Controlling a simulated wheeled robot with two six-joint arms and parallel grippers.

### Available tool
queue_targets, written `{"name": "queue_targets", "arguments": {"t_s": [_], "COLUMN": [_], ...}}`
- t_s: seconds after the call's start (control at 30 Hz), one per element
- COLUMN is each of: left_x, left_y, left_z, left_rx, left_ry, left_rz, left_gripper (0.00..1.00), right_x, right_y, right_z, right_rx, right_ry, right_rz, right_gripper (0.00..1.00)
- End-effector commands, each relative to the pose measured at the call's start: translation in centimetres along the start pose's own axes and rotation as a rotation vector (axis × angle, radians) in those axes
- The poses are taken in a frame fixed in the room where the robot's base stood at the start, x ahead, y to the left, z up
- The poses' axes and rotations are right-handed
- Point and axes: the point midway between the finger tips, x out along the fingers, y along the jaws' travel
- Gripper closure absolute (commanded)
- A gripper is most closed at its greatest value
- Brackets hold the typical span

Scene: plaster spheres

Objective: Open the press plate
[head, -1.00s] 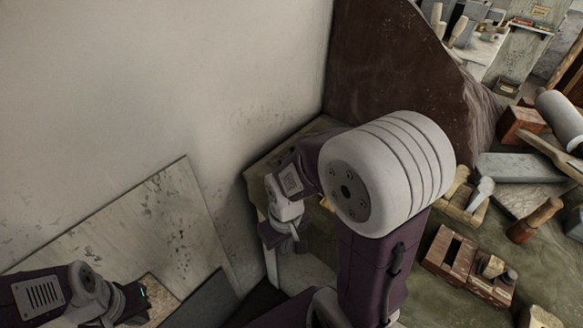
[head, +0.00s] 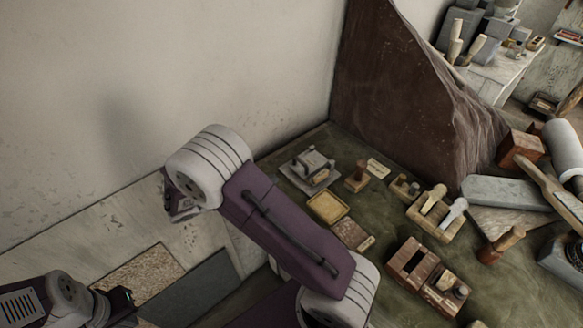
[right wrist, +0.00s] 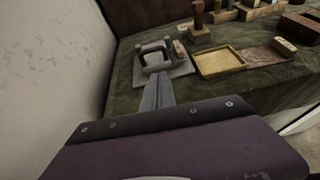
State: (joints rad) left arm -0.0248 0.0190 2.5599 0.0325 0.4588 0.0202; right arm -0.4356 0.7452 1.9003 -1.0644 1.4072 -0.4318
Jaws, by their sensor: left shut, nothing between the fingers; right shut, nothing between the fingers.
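The press (head: 312,167) is a small grey device with a square base and a raised frame on the green bench, near the wall. It also shows in the right wrist view (right wrist: 154,58), upper middle. I cannot tell from its plate whether it is open. My right gripper (right wrist: 158,92) is shut and empty. Its fingers point at the press and overlap its near edge in the picture; contact is unclear. In the head view my right arm's joint and link hide most of that gripper. My left gripper (head: 123,306) is low at the left, shut, away from the press, its fingertips hardly visible.
A shallow yellow tray (head: 328,207) and a brown plate (head: 352,235) lie close in front of the press. A wooden stamp (head: 357,177) stands right of it. Brown blocks (head: 428,275) and several tools crowd the right. A pale wall bounds the left.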

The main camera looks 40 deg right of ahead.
Motion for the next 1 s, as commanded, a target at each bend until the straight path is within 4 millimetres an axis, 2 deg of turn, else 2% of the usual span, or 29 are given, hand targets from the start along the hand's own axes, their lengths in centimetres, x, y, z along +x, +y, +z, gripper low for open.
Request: {"name": "queue_targets", "arguments": {"t_s": [0.07,0.23,0.7,0.83,1.0], "left_x": [0.0,-0.1,-0.5,-0.6,-0.6], "left_y": [0.0,0.0,0.0,0.0,0.0], "left_z": [0.0,0.0,-0.1,-0.1,-0.1], "left_rx": [0.0,0.0,0.0,0.0,0.0], "left_ry": [0.0,0.0,0.0,0.0,0.0], "left_rz": [0.0,0.0,0.0,0.0,0.0], "left_gripper": [1.0,1.0,1.0,1.0,1.0], "right_x": [-0.3,0.3,8.5,9.5,9.8], "right_y": [0.7,0.7,0.8,0.8,0.9], "right_z": [0.3,0.5,0.7,0.7,0.7], "right_rx": [-0.022,-0.021,-0.02,-0.021,-0.02], "right_ry": [-0.037,-0.04,-0.037,-0.036,-0.035], "right_rz": [0.024,0.022,0.019,0.021,0.022], "right_gripper": [1.0,1.0,1.0,1.0,1.0]}}
